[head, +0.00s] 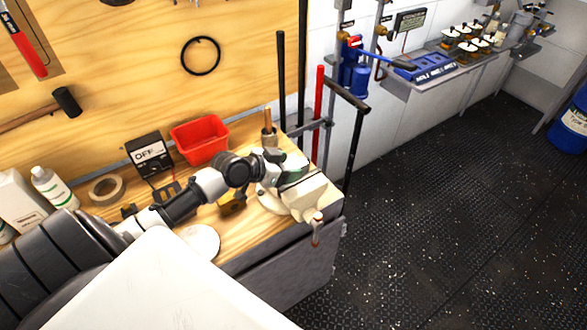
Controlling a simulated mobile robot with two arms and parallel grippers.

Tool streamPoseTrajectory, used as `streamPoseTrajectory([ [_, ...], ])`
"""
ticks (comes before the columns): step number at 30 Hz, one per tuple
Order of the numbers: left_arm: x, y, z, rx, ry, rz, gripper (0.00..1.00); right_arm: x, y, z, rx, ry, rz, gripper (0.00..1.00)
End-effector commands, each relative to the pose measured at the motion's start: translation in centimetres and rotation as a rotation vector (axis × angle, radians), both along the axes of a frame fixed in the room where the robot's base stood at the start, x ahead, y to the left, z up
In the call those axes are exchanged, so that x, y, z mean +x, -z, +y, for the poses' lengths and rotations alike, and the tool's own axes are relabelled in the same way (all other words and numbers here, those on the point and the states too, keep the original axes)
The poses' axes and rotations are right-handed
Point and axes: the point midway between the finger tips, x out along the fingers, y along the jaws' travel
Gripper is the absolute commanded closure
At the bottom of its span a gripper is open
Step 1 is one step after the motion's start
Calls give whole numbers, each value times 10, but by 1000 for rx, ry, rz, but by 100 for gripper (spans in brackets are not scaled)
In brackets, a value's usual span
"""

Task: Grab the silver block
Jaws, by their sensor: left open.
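I cannot clearly make out a silver block on the wooden workbench (258,232). My left arm reaches in from the lower left across the bench. My left gripper (274,168) is open at the bench's right end, over and against the picture of a cream bench vise (300,196). The fingertips are small and hard to separate from the vise, and I cannot tell whether they touch anything. The arm and gripper cover part of the vise and bench. My right gripper is not in view.
The dark floor (450,220) on the right is clear.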

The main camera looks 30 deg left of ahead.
Motion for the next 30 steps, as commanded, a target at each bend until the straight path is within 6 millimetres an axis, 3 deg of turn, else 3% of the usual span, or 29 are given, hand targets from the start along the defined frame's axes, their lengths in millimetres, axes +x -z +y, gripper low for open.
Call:
streamPoseTrajectory([
  [3, 10, 4, -4, -1, -1, -3, 36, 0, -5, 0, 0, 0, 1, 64],
  [11, 12, 7, -5, 1, 0, -1, 36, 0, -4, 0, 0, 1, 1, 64],
  [24, 12, 7, -5, 1, 0, -1, 100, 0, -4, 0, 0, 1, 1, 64],
  [30, 12, 5, -5, 1, -1, -5, 100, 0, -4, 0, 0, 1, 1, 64],
])
